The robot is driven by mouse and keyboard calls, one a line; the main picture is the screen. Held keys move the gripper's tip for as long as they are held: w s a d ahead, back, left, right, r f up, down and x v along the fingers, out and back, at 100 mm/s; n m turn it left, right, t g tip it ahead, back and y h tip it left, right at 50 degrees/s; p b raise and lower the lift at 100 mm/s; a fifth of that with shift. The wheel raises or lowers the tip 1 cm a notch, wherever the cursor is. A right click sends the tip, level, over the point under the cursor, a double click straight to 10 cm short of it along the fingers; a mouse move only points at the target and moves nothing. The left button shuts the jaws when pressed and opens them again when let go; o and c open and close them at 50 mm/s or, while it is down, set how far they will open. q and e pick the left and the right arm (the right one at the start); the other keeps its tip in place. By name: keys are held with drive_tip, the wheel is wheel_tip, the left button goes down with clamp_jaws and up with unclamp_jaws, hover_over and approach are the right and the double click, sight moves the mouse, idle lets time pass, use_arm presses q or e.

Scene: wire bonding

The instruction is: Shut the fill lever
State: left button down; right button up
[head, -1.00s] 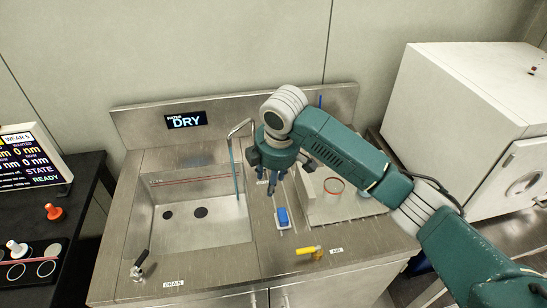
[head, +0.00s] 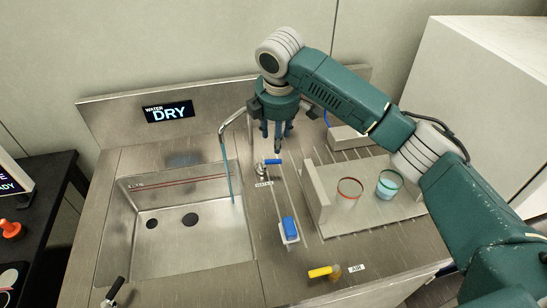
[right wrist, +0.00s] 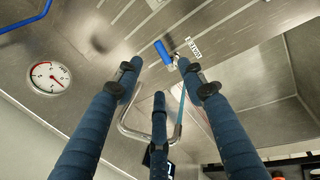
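The likely fill lever is a small blue-handled lever (head: 273,161) by the WATER label, on the deck right of the sink. It also shows in the right wrist view (right wrist: 163,51), with the label beside it. My right gripper (head: 278,138) hangs fingers down just behind and above this lever. Its three fingers are spread and empty in the right wrist view (right wrist: 160,85), apart from the lever. The bent metal spout (head: 232,118) stands left of the gripper, with a thin blue stream (head: 229,180) below it. My left gripper is not in view.
The steel sink (head: 125,245) has two dark holes. A display (head: 168,112) reads WATER DRY. A blue block (head: 290,228), a yellow AIR lever (head: 322,272), a black-handled lever (head: 115,288) and two cups (head: 348,192) stand around. A gauge (right wrist: 48,77) shows in the wrist view.

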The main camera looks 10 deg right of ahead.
sight(275, 160)
drive_tip(key=p+x, duration=0.2)
drive_tip(key=x, duration=0.9)
drive_tip(key=shift+w+r, duration=0.1)
drive_tip(key=shift+w, duration=0.05)
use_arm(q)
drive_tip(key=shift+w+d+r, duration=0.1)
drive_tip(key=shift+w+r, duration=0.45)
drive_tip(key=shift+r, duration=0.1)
use_arm(e)
drive_tip(key=shift+f, duration=0.25)
clamp_jaws()
